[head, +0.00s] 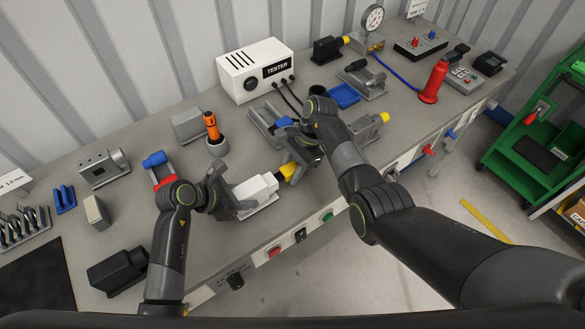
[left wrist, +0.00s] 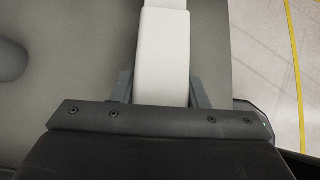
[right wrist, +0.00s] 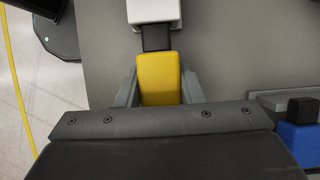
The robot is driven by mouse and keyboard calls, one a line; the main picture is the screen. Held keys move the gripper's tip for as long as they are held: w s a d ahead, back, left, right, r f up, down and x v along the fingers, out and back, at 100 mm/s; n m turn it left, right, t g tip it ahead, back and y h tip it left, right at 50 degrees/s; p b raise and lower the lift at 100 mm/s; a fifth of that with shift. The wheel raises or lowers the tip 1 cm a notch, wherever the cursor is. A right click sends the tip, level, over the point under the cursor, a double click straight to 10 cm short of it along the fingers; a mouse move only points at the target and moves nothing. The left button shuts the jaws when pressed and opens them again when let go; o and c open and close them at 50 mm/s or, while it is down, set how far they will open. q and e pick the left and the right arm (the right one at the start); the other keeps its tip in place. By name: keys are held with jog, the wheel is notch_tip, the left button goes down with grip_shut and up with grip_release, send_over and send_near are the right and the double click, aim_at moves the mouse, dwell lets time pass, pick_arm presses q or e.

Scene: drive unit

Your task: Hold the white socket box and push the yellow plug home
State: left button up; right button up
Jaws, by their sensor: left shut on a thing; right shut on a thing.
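The white socket box (head: 256,189) sits near the front edge of the workbench in the head view. My left gripper (head: 238,203) is shut on it; in the left wrist view the box (left wrist: 162,60) lies between the two fingers (left wrist: 160,88). The yellow plug (head: 287,171) is just right of the box. My right gripper (head: 296,165) is shut on it; in the right wrist view the plug (right wrist: 158,76) is between the fingers (right wrist: 160,88). The plug's black nose (right wrist: 156,38) shows between yellow body and box, in line with the box and meeting its face. Its tip is hidden.
A white tester box (head: 254,72) with black leads stands behind. An orange-handled tool (head: 211,126) in a grey holder is behind the left gripper. A blue part on a grey stand (right wrist: 300,135) is near the right gripper. Switches line the bench front.

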jog(key=shift+s+a, duration=0.55)
jog(key=shift+a, duration=0.3)
dwell(0.7)
jog(key=o, duration=1.2)
jog(key=shift+c, duration=0.2)
jog(key=v, duration=1.2)
pick_arm(q)
jog(key=o, duration=1.2)
